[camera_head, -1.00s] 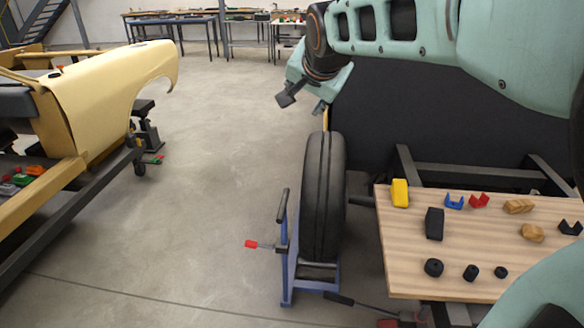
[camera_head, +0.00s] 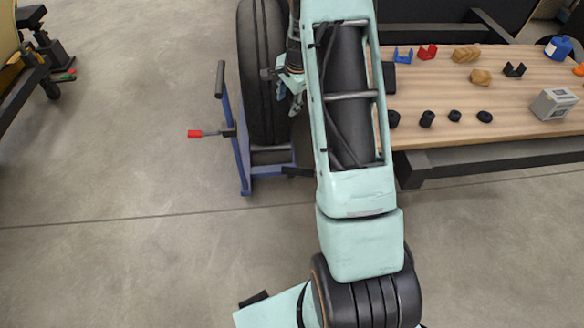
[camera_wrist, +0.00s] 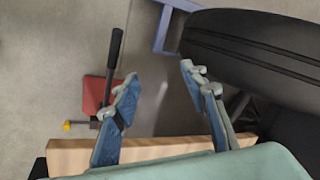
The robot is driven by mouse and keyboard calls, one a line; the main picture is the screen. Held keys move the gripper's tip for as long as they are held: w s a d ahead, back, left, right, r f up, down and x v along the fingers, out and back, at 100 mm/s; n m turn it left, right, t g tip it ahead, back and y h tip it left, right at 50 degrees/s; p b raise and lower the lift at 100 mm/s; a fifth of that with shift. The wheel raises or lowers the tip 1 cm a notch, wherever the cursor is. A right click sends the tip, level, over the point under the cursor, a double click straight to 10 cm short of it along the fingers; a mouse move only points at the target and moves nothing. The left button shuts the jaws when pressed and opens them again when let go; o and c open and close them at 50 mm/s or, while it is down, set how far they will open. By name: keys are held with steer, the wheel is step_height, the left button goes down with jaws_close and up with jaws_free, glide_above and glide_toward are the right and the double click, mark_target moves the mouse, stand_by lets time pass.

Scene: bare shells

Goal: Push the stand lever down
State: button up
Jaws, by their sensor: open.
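A blue stand (camera_head: 241,150) holds a large black tire (camera_head: 262,75) upright on the floor. A thin lever with a red tip (camera_head: 195,134) sticks out left from the stand. A black upright handle (camera_head: 220,80) stands beside it. My gripper (camera_head: 289,92) is at the tire's right side, open and empty, with its fingers apart in the wrist view (camera_wrist: 158,80). There, a black-handled lever (camera_wrist: 115,60) rises from a red base (camera_wrist: 98,95), left of the left finger. The tire (camera_wrist: 250,45) is at the right. My arm hides part of the tire and stand.
A wooden table (camera_head: 430,85) at right carries several small parts; its edge (camera_wrist: 75,155) crosses the wrist view low down. Dark beams run under it. The floor (camera_head: 120,170) left of the stand is open.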

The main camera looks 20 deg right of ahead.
mark_target(296, 170)
steer(key=s+d+f+m+y+b, duration=0.2)
steer(key=s+f+m+b, duration=0.1)
steer(key=f, duration=0.9)
steer(key=s+d+f+m+y+b, duration=0.1)
steer(key=s+d+f+m+b, duration=0.15)
steer(key=f, duration=0.95)
steer(key=shift+m, duration=0.45)
steer(key=x, duration=0.3)
steer(key=b+x, duration=0.1)
steer(key=x, duration=0.3)
steer(key=s+b+x, duration=0.1)
steer(key=x, duration=0.2)
steer(key=shift+w+a+f, duration=0.15)
steer(key=shift+a+f, duration=0.1)
steer(key=shift+f, duration=0.15)
steer(key=shift+c, duration=0.3)
jaws_close()
